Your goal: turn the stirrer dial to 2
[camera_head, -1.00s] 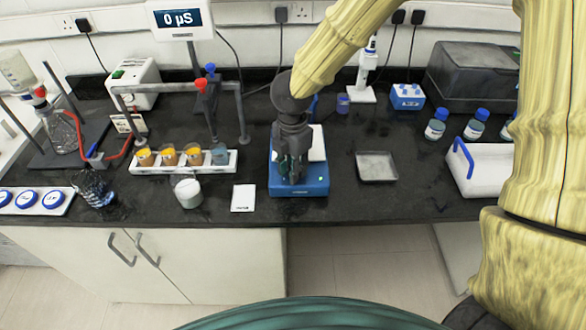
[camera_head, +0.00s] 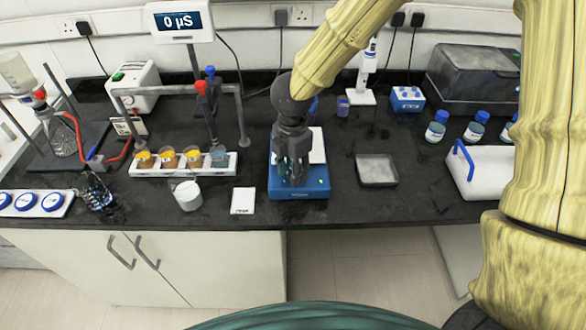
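The stirrer (camera_head: 311,192) is a blue box with a white top plate, standing near the front edge of the black bench. My gripper (camera_head: 293,182) points down over the front of the stirrer, with its fingertips at the front control area. The dial is hidden behind the fingers, so its setting cannot be read. I cannot tell whether the fingers touch or grip the dial, or how far apart they are.
A white card (camera_head: 243,201) and a beaker of white content (camera_head: 188,195) stand left of the stirrer. A grey tray (camera_head: 376,170) lies to its right. A rack (camera_head: 225,170) of small cups is at the left. A white carrier (camera_head: 490,172) with a blue handle is farther right.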

